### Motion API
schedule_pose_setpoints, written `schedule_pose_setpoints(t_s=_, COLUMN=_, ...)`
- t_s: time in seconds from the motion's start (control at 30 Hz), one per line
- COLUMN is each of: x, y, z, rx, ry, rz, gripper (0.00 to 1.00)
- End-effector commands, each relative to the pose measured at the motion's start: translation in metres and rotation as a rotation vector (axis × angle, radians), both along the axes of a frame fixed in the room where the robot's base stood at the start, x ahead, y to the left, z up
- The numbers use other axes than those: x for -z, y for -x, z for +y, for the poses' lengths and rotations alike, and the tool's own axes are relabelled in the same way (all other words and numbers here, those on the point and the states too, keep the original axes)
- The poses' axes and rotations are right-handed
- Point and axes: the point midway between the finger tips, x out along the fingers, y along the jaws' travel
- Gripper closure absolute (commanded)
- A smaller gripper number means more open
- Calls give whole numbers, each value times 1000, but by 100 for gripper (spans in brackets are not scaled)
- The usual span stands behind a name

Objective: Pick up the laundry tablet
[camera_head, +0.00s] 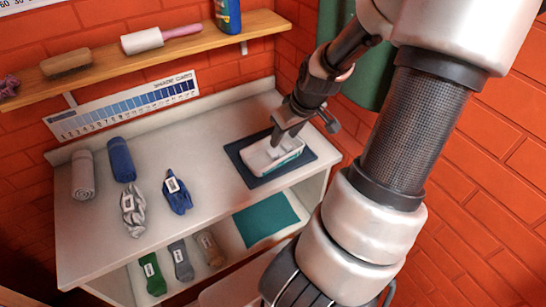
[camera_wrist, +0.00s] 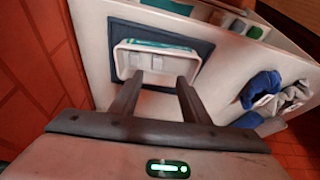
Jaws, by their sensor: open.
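A white open tub (camera_head: 262,165) with a teal label stands on a dark mat (camera_head: 313,157) at the right of the white counter. In the wrist view the tub (camera_wrist: 121,66) lies just beyond my fingertips. Inside it are two small pale blocks that look like laundry tablets (camera_wrist: 138,61), side by side; their detail is blurred. My gripper (camera_head: 282,136) is open, pointing down over the tub. In the wrist view the fingers of my gripper (camera_wrist: 160,80) are apart with nothing between them, at the tub's near edge. Their exact height is hard to tell.
Rolled towels (camera_head: 83,176) and (camera_head: 121,160), a grey bundle (camera_head: 132,210) and a blue bundle (camera_head: 177,195) lie at the counter's left. A wooden shelf (camera_head: 110,62) runs above. Folded items and a teal sheet (camera_head: 265,218) lie below. Counter between bundles and mat is clear.

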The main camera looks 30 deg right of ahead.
Motion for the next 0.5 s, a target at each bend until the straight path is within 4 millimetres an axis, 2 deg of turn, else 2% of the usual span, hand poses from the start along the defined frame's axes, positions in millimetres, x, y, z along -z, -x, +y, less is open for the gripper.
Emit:
schedule_pose_setpoints(t_s=0.03, x=16, y=-5, z=2, rx=-7, ry=-3, rz=2, gripper=58)
schedule_pose_setpoints(t_s=0.2, x=48, y=-19, z=2, rx=-5, ry=-2, rz=2, gripper=58)
schedule_pose_setpoints(t_s=0.33, x=63, y=-26, z=2, rx=-2, ry=0, rz=1, gripper=58)
schedule_pose_setpoints(t_s=0.5, x=71, y=-30, z=1, rx=-1, ry=0, rz=2, gripper=58)
